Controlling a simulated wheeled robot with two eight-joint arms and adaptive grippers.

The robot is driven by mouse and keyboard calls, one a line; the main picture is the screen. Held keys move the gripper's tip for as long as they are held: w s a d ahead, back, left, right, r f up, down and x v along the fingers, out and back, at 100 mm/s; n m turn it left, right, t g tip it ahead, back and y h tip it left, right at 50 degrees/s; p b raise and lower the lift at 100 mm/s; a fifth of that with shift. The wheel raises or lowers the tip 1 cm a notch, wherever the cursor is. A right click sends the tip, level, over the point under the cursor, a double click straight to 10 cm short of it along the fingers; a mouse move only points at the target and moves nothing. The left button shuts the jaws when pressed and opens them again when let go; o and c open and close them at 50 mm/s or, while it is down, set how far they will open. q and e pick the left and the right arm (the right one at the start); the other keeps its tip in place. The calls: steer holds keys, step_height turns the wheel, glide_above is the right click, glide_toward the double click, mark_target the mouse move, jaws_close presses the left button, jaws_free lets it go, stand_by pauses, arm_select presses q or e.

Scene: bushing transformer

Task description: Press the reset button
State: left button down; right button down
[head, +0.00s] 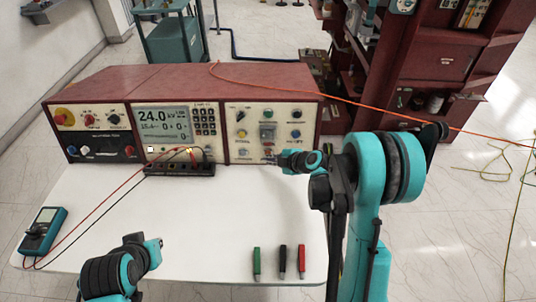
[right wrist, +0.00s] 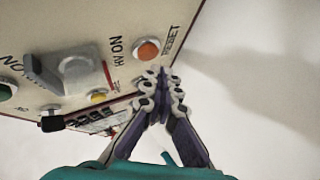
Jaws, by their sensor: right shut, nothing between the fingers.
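The reset button (right wrist: 148,50) is a round orange button in a pale ring, with RESET printed beside it, in the right wrist view. It sits on the cream front panel of the red-cased test unit (head: 190,82). My right gripper (right wrist: 162,82) is shut and empty, its fingertips close to the button and just below it in the picture. I cannot tell whether they touch the panel. In the head view my right gripper (head: 272,160) is at the lower part of the right panel and hides some of it. My left arm is at the lower left; its fingers do not show clearly.
A white table (head: 200,215) carries the unit. A teal multimeter (head: 43,230) with red and black leads lies at the left. Green (head: 257,262), black (head: 283,262) and red (head: 301,261) pieces lie near the front. An orange cable (head: 400,108) runs off the unit's top to the right.

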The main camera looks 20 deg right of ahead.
steer(key=shift+w, duration=0.15)
steer(key=shift+w+d+f, duration=0.1)
steer(key=shift+w+d, duration=0.05)
steer(key=shift+w, duration=0.1)
steer(key=shift+w+d+f, duration=0.1)
steer(key=shift+w, duration=0.3)
stand_by(1.0)
steer(key=shift+s, duration=0.1)
steer(key=shift+s+a+r, duration=0.2)
steer(key=shift+s+a, duration=0.05)
steer(key=shift+s, duration=0.45)
steer(key=shift+s, duration=0.1)
steer(key=shift+s+a+r, duration=0.2)
steer(key=shift+s, duration=0.55)
steer(key=shift+s+a+r, duration=0.2)
steer(key=shift+s+a, duration=0.05)
steer(key=shift+s, duration=0.5)
steer(key=shift+s+a+r, duration=0.2)
steer(key=shift+s, duration=0.55)
